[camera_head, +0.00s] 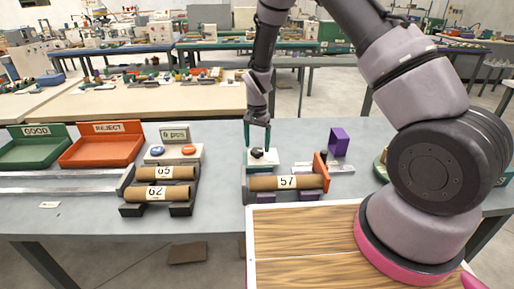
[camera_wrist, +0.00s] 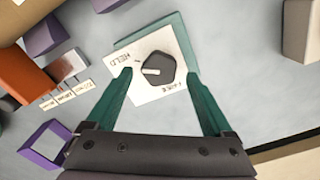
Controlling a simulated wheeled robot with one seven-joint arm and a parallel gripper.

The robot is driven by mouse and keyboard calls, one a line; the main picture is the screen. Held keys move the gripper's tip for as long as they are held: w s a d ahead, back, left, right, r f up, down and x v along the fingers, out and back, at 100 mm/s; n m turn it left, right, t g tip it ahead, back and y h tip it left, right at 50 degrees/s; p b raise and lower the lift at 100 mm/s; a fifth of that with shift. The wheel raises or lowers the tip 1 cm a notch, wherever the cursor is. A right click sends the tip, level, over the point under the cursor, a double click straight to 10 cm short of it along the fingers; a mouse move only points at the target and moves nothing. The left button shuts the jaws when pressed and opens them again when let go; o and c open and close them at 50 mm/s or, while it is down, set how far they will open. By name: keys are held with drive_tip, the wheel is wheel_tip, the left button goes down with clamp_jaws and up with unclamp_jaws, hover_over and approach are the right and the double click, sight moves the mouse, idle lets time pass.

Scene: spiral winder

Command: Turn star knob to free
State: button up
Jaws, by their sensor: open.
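The star knob (camera_wrist: 160,66) is dark, on a white plate (camera_wrist: 143,92) with a green edge. The plate carries a HELD label at upper left and another label, seemingly FREE, at the bottom. The knob's white mark points left in the wrist view, nearer the HELD side. In the head view the knob (camera_head: 257,153) sits on a small block behind the winder's tube. My gripper (camera_wrist: 158,76) has its green fingers apart, one on each side of the knob, with gaps visible. In the head view my gripper (camera_head: 257,146) points down over the knob; contact cannot be told.
A brown tube marked 57 (camera_head: 265,183) lies in front of the knob, with an orange plate (camera_head: 321,170) and a purple block (camera_head: 339,142) to the right. Tubes 65 and 62 (camera_head: 150,193) and a button box (camera_head: 174,153) stand left. Bare grey table lies between.

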drive_tip(key=shift+f, duration=1.05)
clamp_jaws()
